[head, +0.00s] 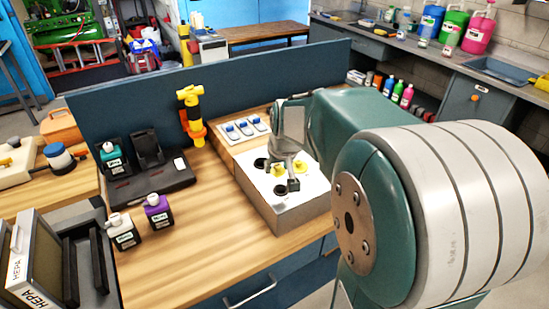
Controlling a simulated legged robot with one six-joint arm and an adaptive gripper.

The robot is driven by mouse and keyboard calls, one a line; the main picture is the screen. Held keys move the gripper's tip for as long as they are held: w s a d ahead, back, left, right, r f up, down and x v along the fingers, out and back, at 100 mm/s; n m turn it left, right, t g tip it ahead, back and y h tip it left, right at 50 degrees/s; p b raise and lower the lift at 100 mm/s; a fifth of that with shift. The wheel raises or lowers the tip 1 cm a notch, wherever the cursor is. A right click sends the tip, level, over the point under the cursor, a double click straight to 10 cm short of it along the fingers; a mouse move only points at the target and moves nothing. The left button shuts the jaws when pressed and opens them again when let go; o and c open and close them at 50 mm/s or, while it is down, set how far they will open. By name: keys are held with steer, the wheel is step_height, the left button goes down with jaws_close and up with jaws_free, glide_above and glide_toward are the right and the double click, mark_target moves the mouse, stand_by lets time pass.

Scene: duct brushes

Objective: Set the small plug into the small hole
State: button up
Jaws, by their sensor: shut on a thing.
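A box with a white top (258,186) stands on the wooden bench. Dark round spots, a left one (261,163) and a front one (280,190), show in its top; I cannot tell which is the small hole. My gripper (283,173) points down close over the white top and is shut on a small yellow piece (279,169), which appears to be the small plug. My fingers hide part of it, and I cannot tell whether it touches the top. Another yellow piece (300,167) shows just right of it, partly behind my gripper.
A tray of blue-and-white pieces (245,127) lies behind the box. A yellow tool (192,112) stands in an orange holder to the left. A black stand (150,180), a white bottle (122,231) and a purple bottle (157,211) are farther left. Bare bench lies left of the box.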

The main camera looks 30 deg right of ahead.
mark_target(277, 187)
steer(key=shift+d+f, duration=0.25)
steer(key=shift+d, duration=0.1)
steer(key=shift+d+f, duration=0.45)
steer(key=shift+f, duration=0.2)
steer(key=shift+d+f, duration=0.4)
steer(key=shift+f, duration=0.2)
steer(key=shift+a+f, duration=1.2)
steer(key=shift+f, duration=0.15)
steer(key=shift+d+f, duration=0.1)
steer(key=shift+d, duration=0.75)
steer(key=shift+a, duration=0.45)
steer(key=shift+d, duration=0.15)
steer(key=shift+a, duration=0.25)
